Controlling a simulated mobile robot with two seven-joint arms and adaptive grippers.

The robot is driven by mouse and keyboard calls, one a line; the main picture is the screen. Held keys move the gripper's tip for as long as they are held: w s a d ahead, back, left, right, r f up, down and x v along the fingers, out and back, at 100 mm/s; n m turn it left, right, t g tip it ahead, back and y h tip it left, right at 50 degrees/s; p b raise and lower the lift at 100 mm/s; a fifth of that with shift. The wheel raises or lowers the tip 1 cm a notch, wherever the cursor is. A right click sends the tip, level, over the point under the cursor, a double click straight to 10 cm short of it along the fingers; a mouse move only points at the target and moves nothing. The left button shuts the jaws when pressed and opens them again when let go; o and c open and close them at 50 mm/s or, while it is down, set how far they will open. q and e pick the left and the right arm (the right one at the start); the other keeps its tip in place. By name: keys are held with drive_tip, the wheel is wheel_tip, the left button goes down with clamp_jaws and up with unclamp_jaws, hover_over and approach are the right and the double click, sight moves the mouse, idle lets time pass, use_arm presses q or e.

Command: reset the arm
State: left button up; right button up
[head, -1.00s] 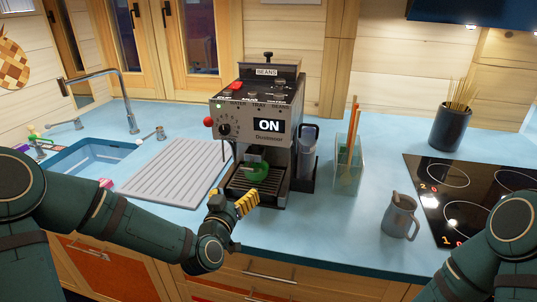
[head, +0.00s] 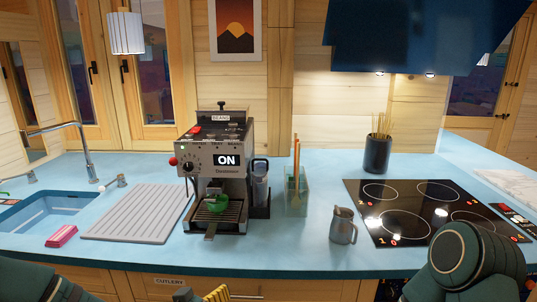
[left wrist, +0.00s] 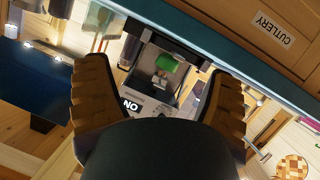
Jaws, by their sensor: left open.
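My left gripper (head: 217,294) shows only in part at the bottom edge of the head view, in front of the counter. In the left wrist view its two ridged fingers (left wrist: 158,72) are spread wide with nothing between them. The coffee machine (head: 216,160), its display reading ON, stands beyond it and also shows between the fingers in the left wrist view (left wrist: 150,98). A green cup (head: 218,203) sits under its spout. My right arm (head: 466,265) shows at the lower right; its gripper is out of view.
The blue counter (head: 285,255) has a sink (head: 40,210), a grey drying mat (head: 135,212) and a pink block (head: 61,236) at left. A glass holder (head: 297,190), a metal jug (head: 343,226) and a black hob (head: 425,210) stand at right. A cutlery drawer (head: 190,283) is below.

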use_arm(q)
drive_tip(key=s+d+f+g, duration=0.3)
drive_tip(key=s+f+g, duration=0.3)
drive_tip(key=s+f, duration=0.4)
drive_tip(key=s+d+f+g+h, duration=0.1)
drive_tip(key=s+d+f+g, duration=0.1)
drive_tip(key=s+f+g, duration=0.4)
drive_tip(key=s+f, duration=0.4)
drive_tip(key=shift+s+d+f, duration=0.2)
drive_tip(key=shift+d+f, duration=0.2)
